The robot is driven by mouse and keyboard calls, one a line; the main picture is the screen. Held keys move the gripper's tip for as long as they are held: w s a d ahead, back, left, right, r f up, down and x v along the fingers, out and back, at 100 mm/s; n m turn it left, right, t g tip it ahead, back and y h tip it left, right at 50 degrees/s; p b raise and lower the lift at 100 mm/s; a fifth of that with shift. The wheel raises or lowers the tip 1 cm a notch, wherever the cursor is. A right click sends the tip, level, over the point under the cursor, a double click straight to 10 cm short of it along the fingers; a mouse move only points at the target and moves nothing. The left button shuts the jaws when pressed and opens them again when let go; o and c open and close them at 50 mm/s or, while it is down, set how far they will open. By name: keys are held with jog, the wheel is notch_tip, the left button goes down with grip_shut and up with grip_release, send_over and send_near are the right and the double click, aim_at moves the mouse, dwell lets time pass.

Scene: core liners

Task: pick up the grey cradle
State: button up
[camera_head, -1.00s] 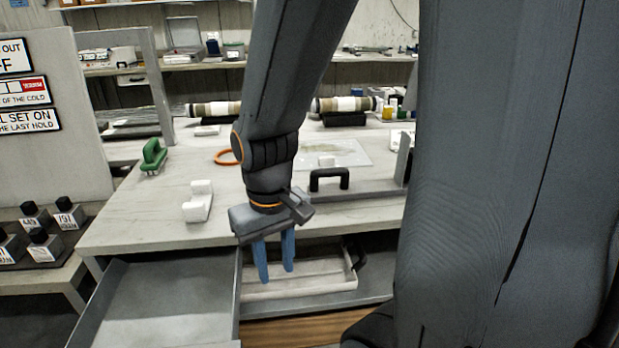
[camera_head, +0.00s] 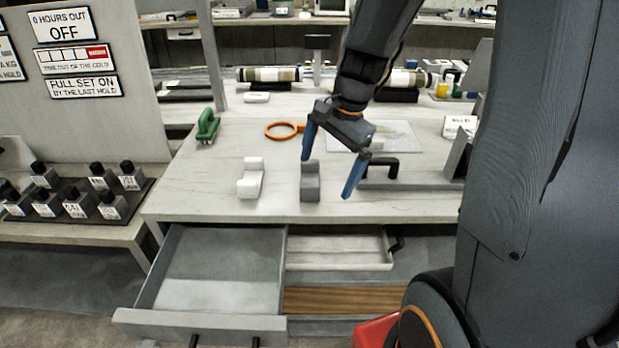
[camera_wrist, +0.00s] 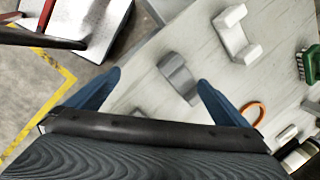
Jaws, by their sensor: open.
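The grey cradle (camera_head: 310,183) stands on the pale bench top near its front edge, just right of a white cradle (camera_head: 250,180). In the wrist view the grey cradle (camera_wrist: 179,78) lies ahead of and between my fingertips, with bench showing around it. My gripper (camera_head: 328,175) is open and empty, with its two blue fingers spread wide. In the head view its left finger is close to the top of the grey cradle, and its right finger hangs to the right of it. I cannot tell the exact height gap.
A green-handled tool (camera_head: 207,127) and an orange ring (camera_head: 284,130) lie farther back. An open grey drawer (camera_head: 215,265) juts out below the bench. Core samples in cradles (camera_head: 268,75) line the back.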

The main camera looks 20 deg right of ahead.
aim_at(310, 172)
jog(key=w+m+y, duration=0.2)
jog(key=w+m, duration=0.4)
jog(key=m, duration=0.2)
jog(key=shift+p+x, duration=0.7)
jog(key=shift+x, duration=2.6)
jog(key=shift+d, duration=0.2)
jog(key=c, duration=0.7)
jog(key=shift+c, duration=0.2)
